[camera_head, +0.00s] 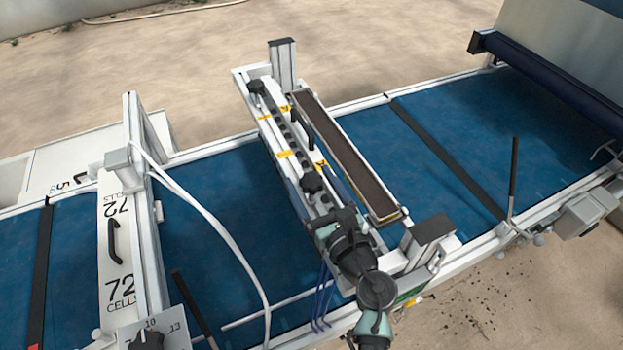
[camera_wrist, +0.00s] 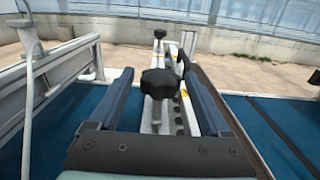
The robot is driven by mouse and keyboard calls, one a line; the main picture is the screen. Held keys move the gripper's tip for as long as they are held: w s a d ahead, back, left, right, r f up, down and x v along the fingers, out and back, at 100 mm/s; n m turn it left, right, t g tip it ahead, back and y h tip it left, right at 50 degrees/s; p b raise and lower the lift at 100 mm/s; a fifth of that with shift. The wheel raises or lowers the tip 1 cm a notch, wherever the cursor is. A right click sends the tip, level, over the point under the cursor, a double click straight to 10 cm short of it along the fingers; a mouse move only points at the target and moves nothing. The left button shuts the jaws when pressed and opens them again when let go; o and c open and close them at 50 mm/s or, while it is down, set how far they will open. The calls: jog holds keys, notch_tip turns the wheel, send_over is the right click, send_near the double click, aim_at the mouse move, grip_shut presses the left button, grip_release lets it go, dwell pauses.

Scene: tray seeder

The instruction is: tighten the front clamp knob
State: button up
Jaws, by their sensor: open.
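The front clamp knob is a black, lobed star knob (camera_wrist: 160,84) in the middle of the wrist view, standing on a stem above the white rail. It also shows in the head view as a dark knob (camera_head: 312,182) on the near part of the seeder bar. My gripper (camera_wrist: 162,90) is open, with one blue-grey finger on each side of the knob. A gap shows between each finger and the knob, so no contact is seen. In the head view my gripper (camera_head: 318,205) is partly hidden by my wrist, just at the near side of the knob.
A second dark knob (camera_head: 256,87) sits at the far end of the bar. A brown-filled trough (camera_head: 345,155) runs along the bar's right side. The blue belt (camera_head: 215,190) lies below on both sides. A white frame (camera_head: 140,190) with a hanging cable stands to the left.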

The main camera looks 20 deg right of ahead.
grip_shut()
dwell(0.5)
